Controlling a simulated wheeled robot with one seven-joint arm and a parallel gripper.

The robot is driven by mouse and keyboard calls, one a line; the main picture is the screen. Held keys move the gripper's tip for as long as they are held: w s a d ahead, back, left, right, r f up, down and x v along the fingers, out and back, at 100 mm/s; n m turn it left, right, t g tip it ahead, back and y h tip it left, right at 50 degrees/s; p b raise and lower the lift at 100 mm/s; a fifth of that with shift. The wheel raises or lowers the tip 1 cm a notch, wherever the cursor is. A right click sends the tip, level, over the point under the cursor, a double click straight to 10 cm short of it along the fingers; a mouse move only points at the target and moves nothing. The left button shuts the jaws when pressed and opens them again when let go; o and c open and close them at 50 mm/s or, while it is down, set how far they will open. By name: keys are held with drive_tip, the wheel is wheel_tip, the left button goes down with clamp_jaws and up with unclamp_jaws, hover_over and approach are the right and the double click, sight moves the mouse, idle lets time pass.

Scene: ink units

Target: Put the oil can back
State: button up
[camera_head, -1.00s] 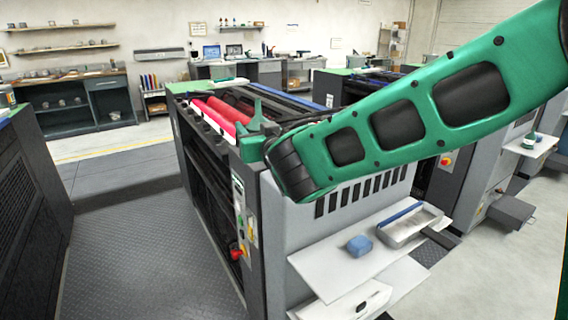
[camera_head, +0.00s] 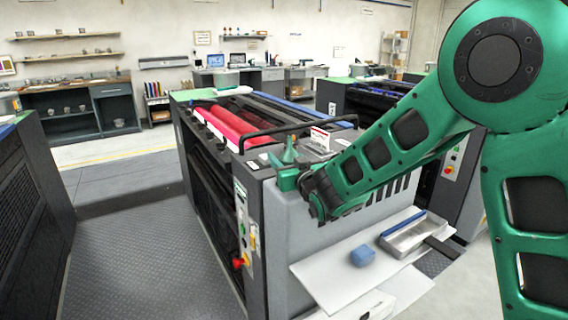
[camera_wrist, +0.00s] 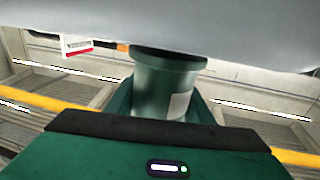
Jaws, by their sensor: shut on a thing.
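The green oil can is held in my gripper (camera_head: 286,178), which is shut on it. In the head view the can's tapered spout (camera_head: 290,150) points up, above the near end of the printing press. In the wrist view the green can (camera_wrist: 165,88) stands between the fingers of my gripper (camera_wrist: 165,108), with a pale label on its side.
The press has red rollers (camera_head: 232,125) and a black rail (camera_head: 285,132). A white and red box (camera_head: 320,138) sits on it. The floor at left is clear.

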drive_tip(key=shift+f, duration=0.5)
drive_tip(key=o, duration=1.6)
drive_tip(key=shift+s, duration=0.1)
drive_tip(key=v, duration=1.2)
drive_tip(key=shift+d+r, duration=0.1)
drive_tip(key=shift+d, duration=0.1)
